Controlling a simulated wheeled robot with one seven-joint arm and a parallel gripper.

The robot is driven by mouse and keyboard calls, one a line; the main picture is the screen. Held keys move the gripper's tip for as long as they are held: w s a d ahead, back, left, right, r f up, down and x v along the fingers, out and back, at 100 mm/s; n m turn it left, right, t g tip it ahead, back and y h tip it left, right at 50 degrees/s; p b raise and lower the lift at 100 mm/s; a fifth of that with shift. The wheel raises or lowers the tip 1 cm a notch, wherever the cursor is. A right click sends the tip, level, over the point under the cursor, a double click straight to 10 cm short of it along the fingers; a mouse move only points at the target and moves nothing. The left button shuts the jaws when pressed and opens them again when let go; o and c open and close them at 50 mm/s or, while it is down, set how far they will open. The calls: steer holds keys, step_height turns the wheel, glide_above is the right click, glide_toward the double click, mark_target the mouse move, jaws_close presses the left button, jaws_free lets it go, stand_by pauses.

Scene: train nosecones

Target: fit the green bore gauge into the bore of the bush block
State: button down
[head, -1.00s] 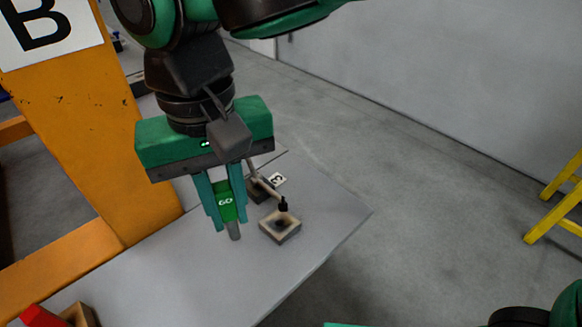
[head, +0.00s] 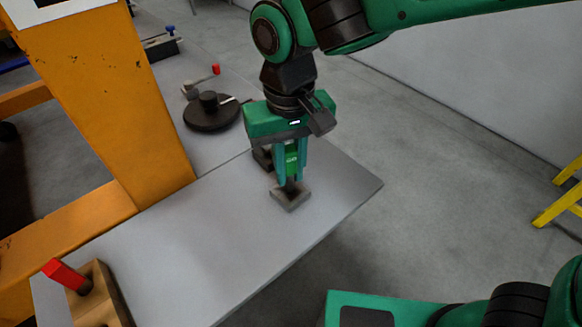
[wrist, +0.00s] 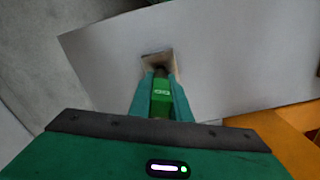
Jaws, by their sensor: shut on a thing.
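My gripper (head: 290,176) is shut on the green bore gauge (head: 292,157) and holds it upright. The bush block (head: 290,202) is a small square block on the grey table, directly below the gripper. The gauge's lower end meets the top of the block near its middle. I cannot tell how far, if at all, it is inside the bore, since the fingers and gauge hide the bore. In the wrist view, the gauge (wrist: 161,95) points at the bush block (wrist: 158,56), whose near part is hidden behind the gauge and fingertips.
A dark block (head: 262,157) stands just behind the gripper. A wooden block (head: 97,297) with a red-handled gauge (head: 66,276) is at the near left. An orange post (head: 120,90) rises left of the table. A black round fixture (head: 211,112) stands farther back. The table's middle is clear.

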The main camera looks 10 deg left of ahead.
steer(key=shift+s+d+f, duration=0.1)
steer(key=shift+s+f, duration=0.05)
steer(key=shift+f, duration=0.35)
steer(key=c, duration=1.6)
jaws_free()
steer(key=shift+c, duration=0.2)
steer(key=shift+r, duration=0.1)
